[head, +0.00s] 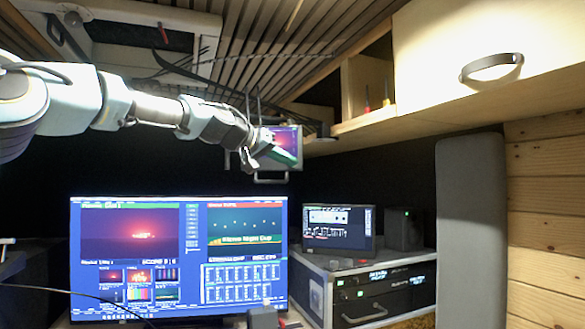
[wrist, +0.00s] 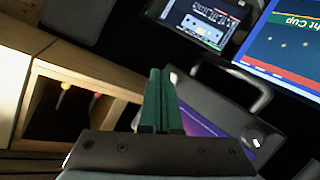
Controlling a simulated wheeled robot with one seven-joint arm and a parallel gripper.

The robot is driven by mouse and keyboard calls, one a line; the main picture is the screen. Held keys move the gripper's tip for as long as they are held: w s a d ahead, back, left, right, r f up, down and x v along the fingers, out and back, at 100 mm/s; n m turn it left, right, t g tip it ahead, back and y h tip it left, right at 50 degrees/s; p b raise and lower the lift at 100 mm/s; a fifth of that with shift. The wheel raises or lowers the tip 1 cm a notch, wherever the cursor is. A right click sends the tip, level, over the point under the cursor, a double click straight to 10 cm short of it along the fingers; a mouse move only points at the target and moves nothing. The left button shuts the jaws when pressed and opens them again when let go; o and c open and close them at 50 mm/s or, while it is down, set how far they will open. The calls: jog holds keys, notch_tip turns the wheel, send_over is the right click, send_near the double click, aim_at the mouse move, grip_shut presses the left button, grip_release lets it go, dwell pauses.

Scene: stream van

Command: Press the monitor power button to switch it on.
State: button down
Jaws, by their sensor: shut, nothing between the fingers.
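A small hung monitor (head: 288,133) shows a lit picture, just behind my gripper in the head view. In the wrist view the monitor (wrist: 205,132) shows a purple and blue screen in a dark frame, with a grey handle (wrist: 262,98) on its edge. A small pale oval mark (wrist: 257,142) sits on its frame; I cannot tell if it is the power button. My gripper (head: 290,160) has its green fingers together and empty. In the wrist view the gripper (wrist: 160,72) covers part of the monitor; I cannot tell whether they touch.
A large lit monitor (head: 180,255) stands below, with a smaller lit screen (head: 339,228) and a speaker (head: 404,230) on a rack case (head: 325,290) to its right. A wooden overhead cabinet (head: 470,60) with an open shelf is at upper right. A grey padded panel (head: 470,230) stands at right.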

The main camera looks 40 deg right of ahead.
jog(key=shift+s+a+f+b, duration=0.1)
jog(key=shift+s+a+b, duration=1.8)
jog(key=shift+b, duration=0.65)
jog(key=w+a+f+n+t+y, duration=0.1)
jog(key=w+a+f+y, duration=0.25)
jog(key=f, duration=0.65)
jog(key=w+a+f+n+t+y, duration=0.15)
jog(key=w+a+f, duration=0.3)
jog(key=f, duration=0.45)
jog(key=w+a+f+n+t+y, duration=0.15)
jog(key=w+a+f+y, duration=0.25)
jog(key=a+f, duration=0.9)
jog(key=s+a+f+n+y, duration=0.15)
jog(key=a+f, duration=0.25)
jog(key=a, duration=0.5)
jog(key=a+f+n+y, duration=0.15)
jog(key=a+f, duration=0.25)
jog(key=a, duration=0.4)
jog(key=s+a+f+n+g+y, duration=0.1)
jog(key=s+a+f, duration=0.3)
jog(key=a, duration=0.5)
jog(key=s+a+f+n+g+y, duration=0.1)
jog(key=s+a+f+n, duration=0.2)
jog(key=s+a, duration=0.4)
jog(key=shift+s+a+f+g, duration=0.3)
jog(key=shift+a+f, duration=0.1)
jog(key=shift+a, duration=0.65)
